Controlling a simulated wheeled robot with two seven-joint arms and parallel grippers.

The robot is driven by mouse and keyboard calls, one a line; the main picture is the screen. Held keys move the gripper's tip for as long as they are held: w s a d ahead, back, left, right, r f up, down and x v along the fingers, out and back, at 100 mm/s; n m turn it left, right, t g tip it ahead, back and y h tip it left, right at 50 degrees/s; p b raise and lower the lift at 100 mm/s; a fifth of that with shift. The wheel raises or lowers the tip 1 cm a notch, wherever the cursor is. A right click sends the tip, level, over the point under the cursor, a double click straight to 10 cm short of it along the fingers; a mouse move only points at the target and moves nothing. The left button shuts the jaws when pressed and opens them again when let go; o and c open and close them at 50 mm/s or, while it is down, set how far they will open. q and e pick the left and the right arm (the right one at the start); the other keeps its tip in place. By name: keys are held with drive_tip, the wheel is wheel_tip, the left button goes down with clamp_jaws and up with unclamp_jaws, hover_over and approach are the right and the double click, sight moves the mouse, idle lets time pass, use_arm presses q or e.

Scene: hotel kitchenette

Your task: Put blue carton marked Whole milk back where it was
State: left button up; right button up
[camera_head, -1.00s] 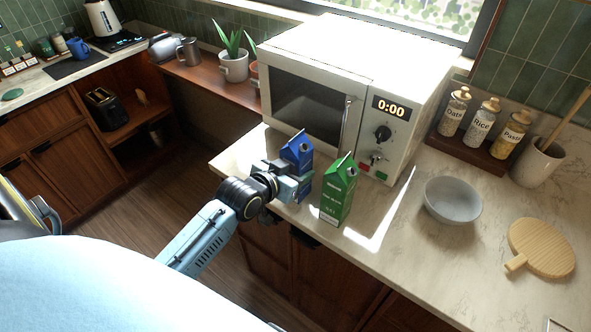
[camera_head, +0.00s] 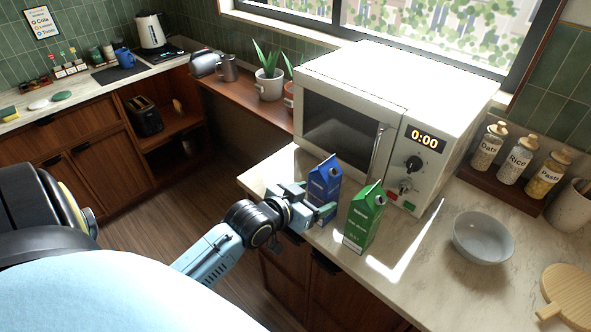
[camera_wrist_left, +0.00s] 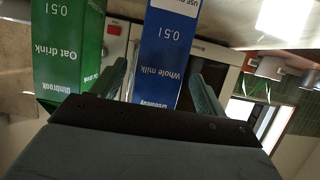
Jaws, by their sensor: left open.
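The blue carton (camera_head: 325,184) stands upright on the marble counter, in front of the microwave. In the left wrist view the blue carton (camera_wrist_left: 165,50) reads "Whole milk" and lies between my two spread fingers. My left gripper (camera_head: 316,208) is open at the carton, with its fingers on either side; I cannot tell whether they touch it. It also shows in the left wrist view (camera_wrist_left: 165,88). A green carton (camera_head: 363,220) stands just right of the blue one; in the left wrist view the green carton (camera_wrist_left: 67,48) reads "Oat drink". My right gripper is not in view.
The white microwave (camera_head: 345,95) stands close behind the cartons. A grey bowl (camera_head: 482,238), a wooden board (camera_head: 572,293) and a rack with labelled jars (camera_head: 516,162) are to the right. The counter's front edge runs close below the cartons.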

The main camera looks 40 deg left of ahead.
use_arm(q)
drive_tip(key=v, duration=0.8)
drive_tip(key=shift+w+f, duration=0.1)
drive_tip(key=f+g, duration=0.1)
drive_tip(key=f, duration=0.4)
drive_tip(key=s+f+g, duration=0.1)
drive_tip(key=f, duration=0.4)
drive_tip(key=a+f, duration=0.1)
drive_tip(key=f, duration=0.4)
drive_tip(key=shift+s+a+n+g+y, duration=0.1)
drive_tip(key=shift+s+n+g+y, duration=0.2)
drive_tip(key=shift+s+g+y, duration=0.1)
drive_tip(key=s+d+f+g, duration=0.15)
drive_tip(key=s+f, duration=0.25)
drive_tip(key=f, duration=0.4)
drive_tip(key=s+f+g, duration=0.2)
drive_tip(key=s+f, duration=0.2)
drive_tip(key=f, duration=0.5)
drive_tip(key=s+d+f+m+g, duration=0.1)
drive_tip(key=s+d+f+g, duration=0.1)
drive_tip(key=s+f, duration=0.5)
drive_tip(key=s+d+f+m+g, duration=0.1)
drive_tip(key=s+f+g, duration=0.3)
drive_tip(key=s, duration=1.2)
wheel_tip(320, 180, down, 4)
drive_tip(key=shift+s+d+f, duration=0.1)
drive_tip(key=shift+s+d, duration=0.15)
drive_tip(key=shift+d, duration=0.6)
